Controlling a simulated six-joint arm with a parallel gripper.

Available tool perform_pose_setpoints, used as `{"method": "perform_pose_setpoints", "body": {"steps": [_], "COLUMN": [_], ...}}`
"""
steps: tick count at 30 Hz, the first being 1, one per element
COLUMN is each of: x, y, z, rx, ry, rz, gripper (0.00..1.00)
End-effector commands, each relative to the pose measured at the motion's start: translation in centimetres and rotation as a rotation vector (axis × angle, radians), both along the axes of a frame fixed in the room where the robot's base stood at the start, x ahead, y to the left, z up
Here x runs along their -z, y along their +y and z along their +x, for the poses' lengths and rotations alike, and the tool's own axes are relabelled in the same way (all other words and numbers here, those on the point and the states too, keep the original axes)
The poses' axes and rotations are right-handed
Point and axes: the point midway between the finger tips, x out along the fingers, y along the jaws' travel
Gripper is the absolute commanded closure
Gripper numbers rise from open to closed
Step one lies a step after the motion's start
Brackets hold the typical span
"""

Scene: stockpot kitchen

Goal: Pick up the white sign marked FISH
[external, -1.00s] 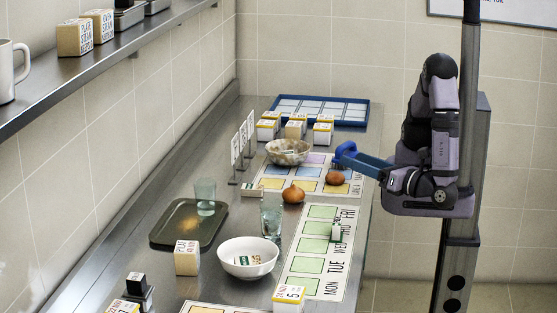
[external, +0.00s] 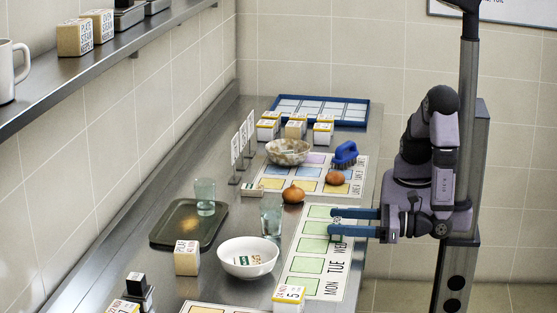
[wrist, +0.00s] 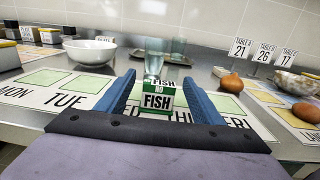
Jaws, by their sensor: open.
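The FISH sign (wrist: 156,101) is a small white and green block with black lettering; its front reads FISH, with NO and FISH above. In the wrist view it stands on the weekday mat, in the space between my fingers. My gripper (wrist: 158,80) is open, with a finger on each side of the sign and visible gaps. In the external view my gripper (external: 333,221) is low over the mat's right side, and its fingers mostly hide the sign.
The weekday mat (external: 297,264) has green squares. Glasses (external: 271,218), a white bowl (external: 233,259), two onion-like items (external: 293,194) and a blue brush (external: 345,153) stand nearby. Table-number signs (wrist: 262,53) stand farther back.

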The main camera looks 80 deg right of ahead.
Motion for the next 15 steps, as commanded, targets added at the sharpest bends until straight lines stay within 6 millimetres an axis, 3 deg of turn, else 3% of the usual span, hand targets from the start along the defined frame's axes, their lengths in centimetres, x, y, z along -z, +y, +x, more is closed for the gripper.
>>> {"method": "perform_pose_setpoints", "body": {"steps": [5,15], "x": [-0.1,-0.1], "y": [0.0,0.1], "z": [0.7,4.6], "rx": [0.002,0.003], "ry": [0.000,0.000], "rz": [-0.001,0.000], "gripper": [0.39,0.39]}}
